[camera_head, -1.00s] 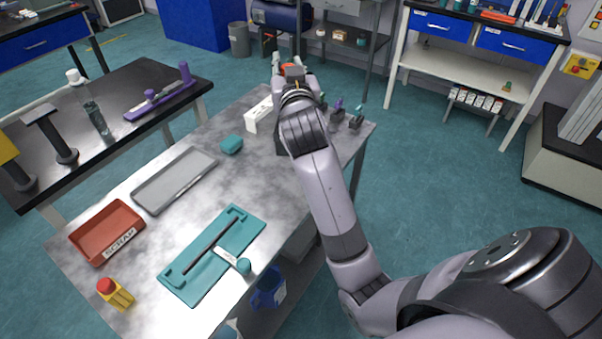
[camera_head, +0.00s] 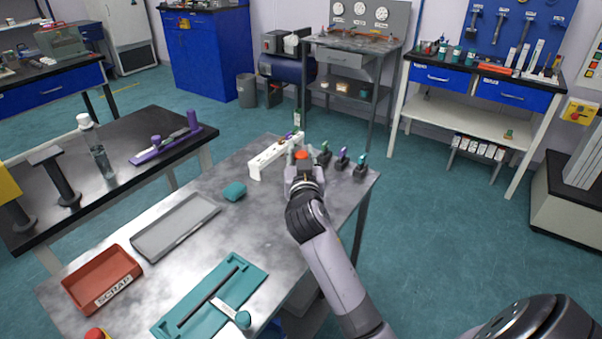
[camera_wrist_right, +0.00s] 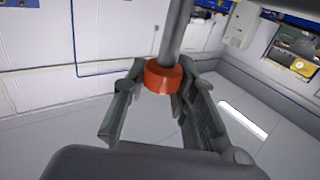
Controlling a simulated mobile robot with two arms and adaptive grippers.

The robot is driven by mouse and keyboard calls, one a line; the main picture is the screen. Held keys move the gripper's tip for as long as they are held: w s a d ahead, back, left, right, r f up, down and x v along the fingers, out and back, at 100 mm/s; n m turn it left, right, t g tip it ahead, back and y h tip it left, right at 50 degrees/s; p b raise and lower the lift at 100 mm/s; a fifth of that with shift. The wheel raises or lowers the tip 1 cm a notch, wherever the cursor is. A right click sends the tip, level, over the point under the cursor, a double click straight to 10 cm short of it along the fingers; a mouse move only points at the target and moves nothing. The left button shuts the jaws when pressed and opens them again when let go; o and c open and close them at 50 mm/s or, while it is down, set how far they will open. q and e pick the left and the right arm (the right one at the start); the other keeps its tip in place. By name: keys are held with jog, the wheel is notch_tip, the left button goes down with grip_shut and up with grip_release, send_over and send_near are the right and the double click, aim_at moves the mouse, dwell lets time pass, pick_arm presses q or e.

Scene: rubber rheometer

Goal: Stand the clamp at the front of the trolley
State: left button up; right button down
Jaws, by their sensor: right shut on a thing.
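My right gripper (camera_head: 303,168) is above the far end of the grey metal table (camera_head: 205,260), beside a white slotted rack (camera_head: 275,155). It is shut on a grey piece with an orange collar (camera_head: 302,154). In the right wrist view the orange collar (camera_wrist_right: 162,77) sits between the fingers, with a grey shaft rising from it. This piece may be the clamp, but its lower part is hidden. Whether it touches the table cannot be told. My left gripper is not in view.
Small dark pieces with green (camera_head: 324,154), purple (camera_head: 342,158) and green (camera_head: 360,168) tops stand right of the gripper near the table's edge. A teal block (camera_head: 235,191), grey tray (camera_head: 176,226), red scrap tray (camera_head: 101,278) and teal mat (camera_head: 238,282) lie nearer.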

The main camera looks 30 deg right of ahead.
notch_tip(320, 180, down, 5)
jog(key=shift+b, duration=0.3)
jog(key=c, duration=1.8)
grip_release()
jog(key=shift+f, duration=0.15)
jog(key=o, duration=0.5)
